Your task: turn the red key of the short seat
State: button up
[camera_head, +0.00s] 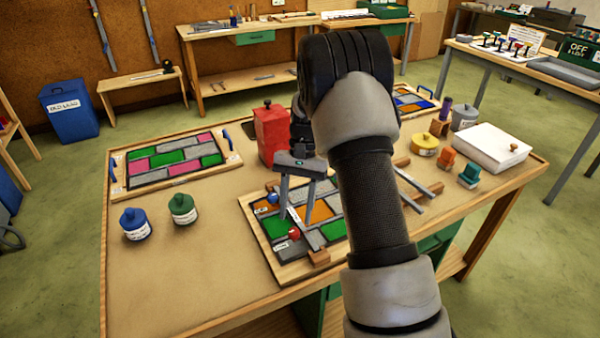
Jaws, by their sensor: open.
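The leaded panel (275,228) lies in a wooden frame on the workbench, with green, orange and grey pieces. A small red key (294,233) stands near its front left part, beside a small white label (281,246). A blue key (272,197) stands further back, with another label (262,210). The label text is too small to read. My gripper (297,220) points down over the panel with its two fingers apart and nothing between them. Its fingertips appear just behind the red key; I cannot tell their height. My arm hides the panel's right part.
A red block-like container (270,135) stands behind the panel. The bench's front left is clear.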

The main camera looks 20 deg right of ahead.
jog(key=v, duration=1.3)
jog(key=shift+p, duration=0.3)
jog(key=shift+r, duration=0.1)
jog(key=s+a+r+n+t+h+p, duration=0.1)
jog(key=s+a+r+n+t+p, duration=0.2)
jog(key=s+r, duration=1.05)
jog(key=s+r+n+t+h, duration=0.1)
jog(key=s+t, duration=0.5)
jog(key=s, duration=0.8)
jog(key=shift+s+a+r+n+t+p, duration=0.3)
jog(key=shift+r+n, duration=0.2)
jog(key=shift+n, duration=0.6)
